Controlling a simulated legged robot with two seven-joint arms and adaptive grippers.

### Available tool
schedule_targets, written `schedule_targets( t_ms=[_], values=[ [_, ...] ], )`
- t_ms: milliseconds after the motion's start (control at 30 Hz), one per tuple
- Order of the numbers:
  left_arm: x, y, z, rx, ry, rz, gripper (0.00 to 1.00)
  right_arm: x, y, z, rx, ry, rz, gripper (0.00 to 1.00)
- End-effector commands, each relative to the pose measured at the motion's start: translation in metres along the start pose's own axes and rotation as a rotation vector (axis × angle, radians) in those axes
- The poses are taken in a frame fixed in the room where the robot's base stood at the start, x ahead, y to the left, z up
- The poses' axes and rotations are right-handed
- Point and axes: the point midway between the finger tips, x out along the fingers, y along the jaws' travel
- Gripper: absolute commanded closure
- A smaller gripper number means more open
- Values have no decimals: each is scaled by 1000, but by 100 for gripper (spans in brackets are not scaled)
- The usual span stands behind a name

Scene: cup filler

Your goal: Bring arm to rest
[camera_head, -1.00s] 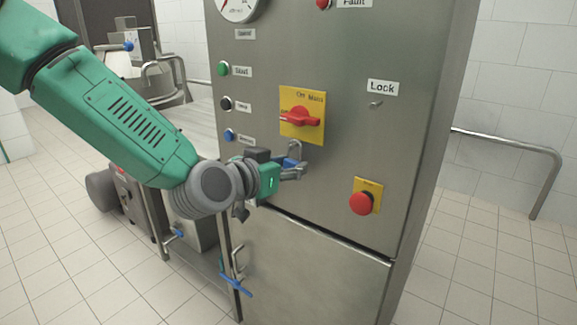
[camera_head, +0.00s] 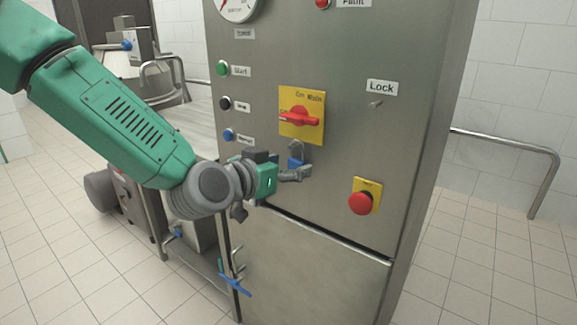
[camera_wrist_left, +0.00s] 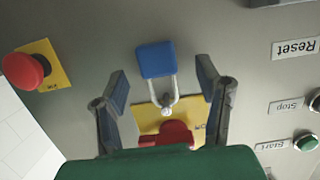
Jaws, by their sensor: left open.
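My left gripper (camera_head: 293,174) is in front of the steel cabinet, just below the yellow switch plate (camera_head: 309,130) with its red rotary handle (camera_head: 299,117). A blue padlock (camera_head: 296,161) with a metal shackle hangs below the red handle. In the left wrist view the padlock (camera_wrist_left: 156,60) shows between the two spread fingers of the left gripper (camera_wrist_left: 163,85), touching neither in that view. The red handle (camera_wrist_left: 168,134) is partly hidden there by my green wrist. The left gripper is open. My right gripper is in neither view.
The cabinet (camera_head: 350,60) also carries a red emergency button (camera_head: 361,203), a lock peg (camera_head: 376,104) under a "Lock" label, and several coloured push buttons, with a green one (camera_head: 222,69) on top. A metal railing (camera_head: 510,145) stands at right. Floor to the right is clear.

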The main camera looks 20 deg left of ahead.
Motion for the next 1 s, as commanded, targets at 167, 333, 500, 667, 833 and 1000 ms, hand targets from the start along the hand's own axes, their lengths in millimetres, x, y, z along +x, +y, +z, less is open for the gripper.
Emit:
schedule_targets(
  t_ms=[167,333,500,667,833,1000],
  values=[
    [-24,0,-1,0,1,0,41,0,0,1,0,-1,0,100],
    [-52,-1,0,-1,1,0,41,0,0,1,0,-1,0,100],
    [-69,-1,1,-1,1,0,41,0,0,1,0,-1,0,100],
    [-72,-1,8,-4,-17,1,41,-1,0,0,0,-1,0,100],
    [-75,4,75,-47,-202,5,41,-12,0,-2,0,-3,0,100],
    [-113,11,195,-130,-545,-16,41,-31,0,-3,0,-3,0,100]
  ],
)
